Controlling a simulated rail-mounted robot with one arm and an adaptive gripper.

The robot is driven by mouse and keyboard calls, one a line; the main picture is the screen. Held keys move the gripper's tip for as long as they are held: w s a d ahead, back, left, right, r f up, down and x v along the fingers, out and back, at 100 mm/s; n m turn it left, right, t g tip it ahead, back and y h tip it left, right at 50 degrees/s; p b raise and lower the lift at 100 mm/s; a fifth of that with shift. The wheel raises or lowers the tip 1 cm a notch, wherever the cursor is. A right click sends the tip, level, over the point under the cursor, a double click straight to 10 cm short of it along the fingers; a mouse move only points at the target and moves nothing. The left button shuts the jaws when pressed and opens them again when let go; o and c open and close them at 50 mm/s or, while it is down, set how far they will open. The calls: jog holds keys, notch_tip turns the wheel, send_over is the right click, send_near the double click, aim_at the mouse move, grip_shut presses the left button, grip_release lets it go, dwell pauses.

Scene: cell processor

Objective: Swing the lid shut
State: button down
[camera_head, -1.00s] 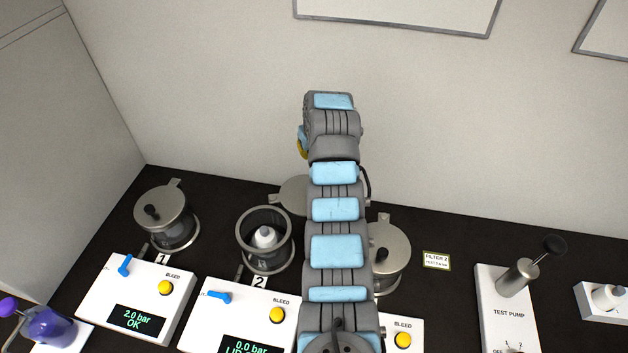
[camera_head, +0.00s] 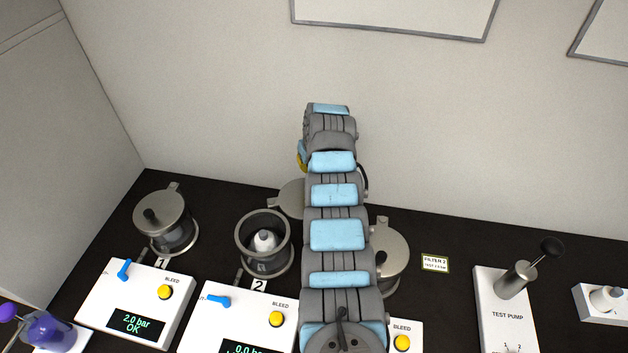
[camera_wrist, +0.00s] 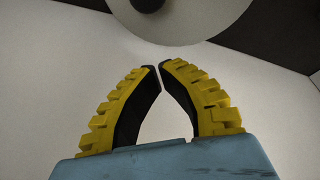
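Chamber 2 (camera_head: 264,262) is an open glass and metal pot with a white-topped bottle (camera_head: 264,240) inside. Its round grey lid (camera_head: 291,196) is swung open to the back right, partly hidden behind my arm. In the wrist view a pale round disc with a dark knob, apparently a lid (camera_wrist: 190,18), shows beyond my fingertips; no contact is visible. My gripper (camera_wrist: 159,66) has yellow-ribbed fingers with the tips nearly together and nothing between them. In the head view my arm hides most of the gripper; only a yellow edge shows.
Chamber 1 (camera_head: 170,228) at left and another chamber (camera_head: 391,258) right of my arm have lids on. Control boxes (camera_head: 187,286) with blue levers and yellow bleed buttons stand in front. A test pump (camera_head: 507,318) stands at right. The wall (camera_head: 200,90) is close behind.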

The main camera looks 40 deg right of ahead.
aim_at(304, 194)
jog(key=shift+x, duration=0.85)
jog(key=shift+f+b, duration=0.45)
jog(key=shift+b, duration=0.15)
jog(key=shift+d+f+b, duration=0.2)
jog(key=shift+f+b, duration=0.4)
jog(key=shift+b, duration=0.45)
jog(key=shift+s+p, duration=0.3)
jog(key=shift+p, duration=0.95)
jog(key=shift+s+a+p, duration=0.1)
jog(key=shift+a+p, duration=0.05)
jog(key=shift+p, duration=0.25)
